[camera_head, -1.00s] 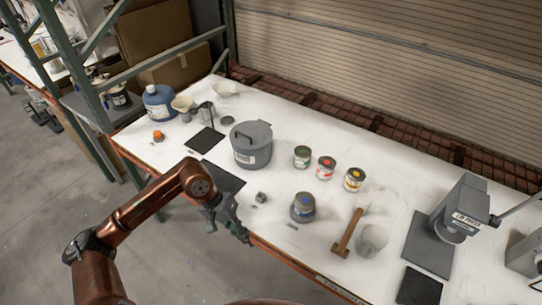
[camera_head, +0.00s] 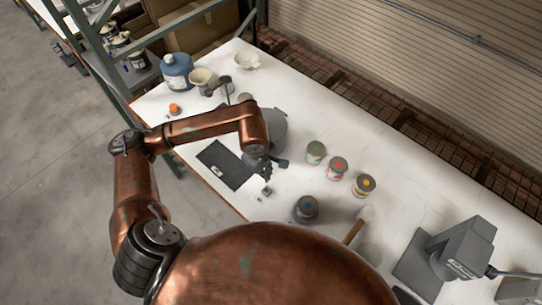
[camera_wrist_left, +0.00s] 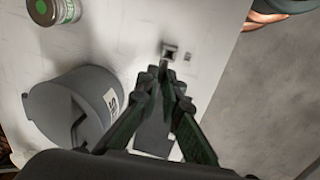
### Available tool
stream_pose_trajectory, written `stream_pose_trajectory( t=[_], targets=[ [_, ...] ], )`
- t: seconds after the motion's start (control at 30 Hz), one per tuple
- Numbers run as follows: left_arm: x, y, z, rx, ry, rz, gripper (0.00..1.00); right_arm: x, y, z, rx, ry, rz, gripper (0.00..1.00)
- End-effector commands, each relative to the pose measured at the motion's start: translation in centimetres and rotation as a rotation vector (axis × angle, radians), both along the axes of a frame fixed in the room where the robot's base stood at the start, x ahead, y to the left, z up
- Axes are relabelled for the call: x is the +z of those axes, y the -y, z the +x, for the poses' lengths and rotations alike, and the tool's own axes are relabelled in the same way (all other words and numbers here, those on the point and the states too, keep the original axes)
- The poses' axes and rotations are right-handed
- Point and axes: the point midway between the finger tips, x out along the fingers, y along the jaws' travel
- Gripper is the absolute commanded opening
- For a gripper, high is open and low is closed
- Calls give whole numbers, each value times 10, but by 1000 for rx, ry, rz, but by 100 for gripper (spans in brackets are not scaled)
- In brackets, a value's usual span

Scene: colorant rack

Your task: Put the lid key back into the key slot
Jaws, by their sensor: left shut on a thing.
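My left gripper (camera_head: 267,172) is above the table, just beyond the small grey key slot block (camera_head: 267,190) and in front of the grey bucket (camera_head: 274,128). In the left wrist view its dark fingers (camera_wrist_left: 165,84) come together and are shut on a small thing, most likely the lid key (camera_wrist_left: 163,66). Only a thin dark tip shows past the fingertips. The block (camera_wrist_left: 171,51) with its dark opening lies just past that tip; I cannot tell whether they touch. The right gripper is not in view.
A dark mat (camera_head: 226,166) lies left of the gripper. Tins with green (camera_head: 316,152), red (camera_head: 337,168) and yellow (camera_head: 364,185) marks stand to the right.

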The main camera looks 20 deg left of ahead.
Motion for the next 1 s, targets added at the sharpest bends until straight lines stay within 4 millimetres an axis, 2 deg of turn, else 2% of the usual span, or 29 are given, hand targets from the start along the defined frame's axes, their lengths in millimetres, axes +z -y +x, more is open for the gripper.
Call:
stream_pose_trajectory(
  t=[0.17, 0.47, 0.63, 0.83, 1.0],
  targets=[
    [2, 2, 1, 31, -6, 1, 0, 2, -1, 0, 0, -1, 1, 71],
    [1, 1, 1, 31, -12, 4, 0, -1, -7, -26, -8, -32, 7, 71],
    [1, 2, 2, 34, -54, 21, 0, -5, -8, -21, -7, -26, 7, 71],
    [-16, 1, 0, 35, -52, 21, 0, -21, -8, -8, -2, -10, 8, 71],
    [-32, 1, 0, 34, -52, 21, 0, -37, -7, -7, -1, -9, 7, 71]
  ],
)
